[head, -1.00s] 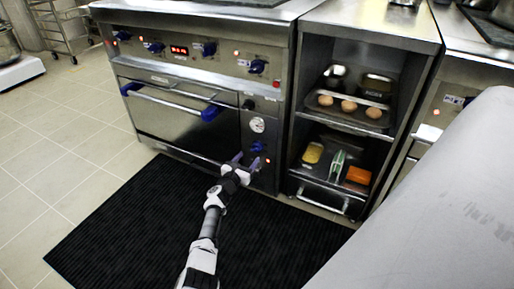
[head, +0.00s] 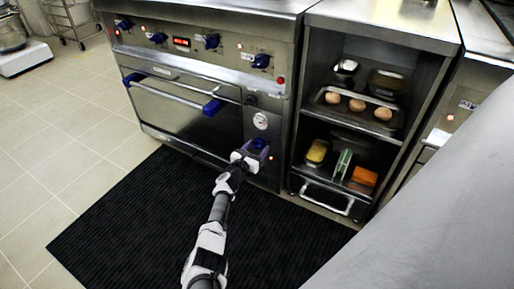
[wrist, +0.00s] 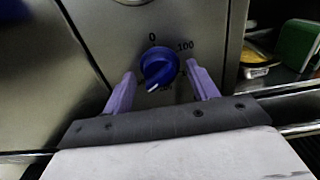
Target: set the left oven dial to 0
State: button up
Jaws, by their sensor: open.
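A blue round dial (wrist: 158,66) is on the steel panel in the wrist view, with the marks 0 and 100 printed above it. A white pointer line on it faces down and slightly left. My gripper (wrist: 160,82) is open, with one purple finger on each side of the dial; a gap shows between the dial and each finger. In the head view my gripper (head: 256,150) is at the oven's narrow right-hand panel, below the round white gauge (head: 261,121), and largely covers the dial there.
The oven door (head: 180,112) has a bar handle with blue ends to the left. More blue knobs (head: 212,41) line the upper panel. An open shelf unit (head: 296,150) with trays of eggs and food stands close on the right. A black mat (head: 130,215) covers the floor in front.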

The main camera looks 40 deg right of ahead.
jog(key=c, duration=1)
